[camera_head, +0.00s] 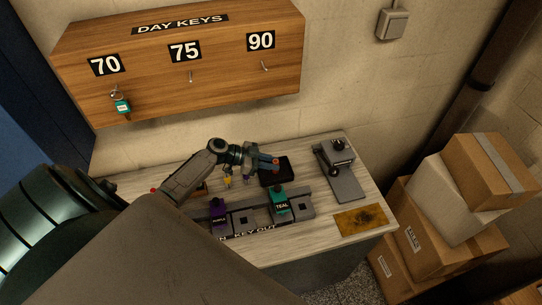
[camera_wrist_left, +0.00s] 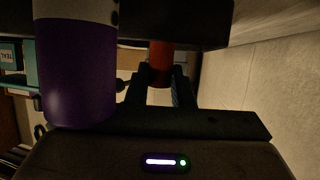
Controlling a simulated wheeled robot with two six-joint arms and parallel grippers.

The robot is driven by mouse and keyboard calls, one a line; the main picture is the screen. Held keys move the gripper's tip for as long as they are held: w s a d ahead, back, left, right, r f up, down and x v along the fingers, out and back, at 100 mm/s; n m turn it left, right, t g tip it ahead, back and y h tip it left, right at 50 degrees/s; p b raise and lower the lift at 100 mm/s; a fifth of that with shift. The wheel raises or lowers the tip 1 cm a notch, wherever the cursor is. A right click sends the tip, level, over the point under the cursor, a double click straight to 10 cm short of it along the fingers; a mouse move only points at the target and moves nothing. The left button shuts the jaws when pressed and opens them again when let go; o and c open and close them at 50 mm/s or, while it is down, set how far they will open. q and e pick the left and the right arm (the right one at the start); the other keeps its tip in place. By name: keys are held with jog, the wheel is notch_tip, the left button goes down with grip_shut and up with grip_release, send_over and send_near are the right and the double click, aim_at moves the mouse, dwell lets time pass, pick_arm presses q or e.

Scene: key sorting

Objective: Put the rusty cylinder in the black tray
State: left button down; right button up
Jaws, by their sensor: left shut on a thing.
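The rusty cylinder (camera_head: 276,162) shows as a small reddish piece at the tip of my left gripper (camera_head: 266,163). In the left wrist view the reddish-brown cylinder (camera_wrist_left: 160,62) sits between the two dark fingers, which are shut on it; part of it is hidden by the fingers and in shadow. The black tray (camera_head: 284,179) lies on the table, and the cylinder appears over it or at its upper part. I cannot tell whether the cylinder touches the tray. My right gripper is not in view.
A purple cylinder (camera_wrist_left: 75,75) is close beside my left gripper; a yellow piece (camera_head: 227,182) stands nearby. A grey key rack (camera_head: 243,220) with purple and teal tags is in front. A grey device (camera_head: 344,180) stands right of the tray. The key cabinet (camera_head: 180,65) hangs above.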

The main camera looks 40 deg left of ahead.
pick_arm(q)
jog(key=shift+f, duration=0.3)
jog(key=c, duration=1.3)
grip_release()
jog(key=shift+s, duration=0.1)
jog(key=shift+r, duration=0.2)
jog(key=shift+s+a+f, duration=0.1)
jog(key=shift+a, duration=0.1)
jog(key=b+v, duration=0.4)
jog(key=v, duration=0.6)
jog(key=shift+s, duration=0.1)
jog(key=shift+s+a+r+b, duration=0.35)
jog(key=shift+s+a+r, duration=0.05)
jog(key=shift+a, duration=0.05)
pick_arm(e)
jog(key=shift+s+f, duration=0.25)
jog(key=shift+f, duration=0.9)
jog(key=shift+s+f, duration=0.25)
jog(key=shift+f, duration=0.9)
